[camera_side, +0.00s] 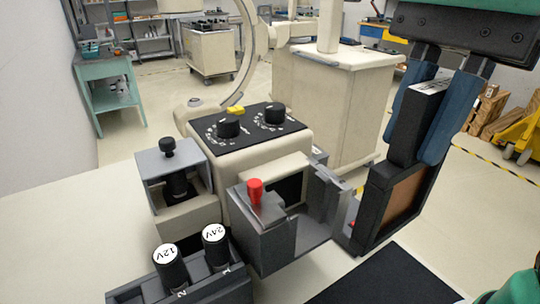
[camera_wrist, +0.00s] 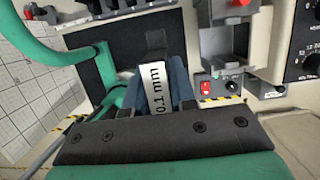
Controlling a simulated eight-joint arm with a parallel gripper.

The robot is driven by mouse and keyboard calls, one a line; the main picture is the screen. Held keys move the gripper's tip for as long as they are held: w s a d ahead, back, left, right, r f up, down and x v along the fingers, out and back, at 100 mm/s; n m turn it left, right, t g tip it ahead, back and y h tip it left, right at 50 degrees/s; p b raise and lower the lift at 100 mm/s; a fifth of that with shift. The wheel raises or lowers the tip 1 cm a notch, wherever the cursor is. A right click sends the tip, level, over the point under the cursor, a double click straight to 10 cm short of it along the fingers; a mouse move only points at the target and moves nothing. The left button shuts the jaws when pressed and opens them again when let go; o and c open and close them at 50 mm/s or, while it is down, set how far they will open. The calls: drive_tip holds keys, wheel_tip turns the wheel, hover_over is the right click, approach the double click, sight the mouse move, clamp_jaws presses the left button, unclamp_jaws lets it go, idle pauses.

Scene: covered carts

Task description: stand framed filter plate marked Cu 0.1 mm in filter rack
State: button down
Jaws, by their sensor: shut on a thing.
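My gripper (camera_side: 418,150) is at the right in the side view, its two blue fingers shut on the top block of the framed filter plate. The plate has a black frame (camera_side: 368,215) around a copper-brown window (camera_side: 402,202). It hangs nearly upright, slightly tilted, to the right of the device's grey bracket. I cannot tell whether the frame's lower edge touches anything. I cannot clearly identify the filter rack in either view.
A beige device with two black dials (camera_side: 228,127) stands left of the plate. A grey box with a red knob (camera_side: 256,195) is on its front. A dark holder (camera_side: 150,290) with cylinders marked 12V and 24V is at lower left. A black mat (camera_side: 385,283) lies bare in front.

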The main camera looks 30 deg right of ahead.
drive_tip(key=w+a+f, duration=0.2)
drive_tip(key=w+a, duration=0.1)
drive_tip(key=a, duration=1.3)
wheel_tip(320, 180, down, 20)
drive_tip(key=shift+a, duration=0.15)
drive_tip(key=shift+f, duration=0.1)
drive_tip(key=c, duration=0.7)
unclamp_jaws()
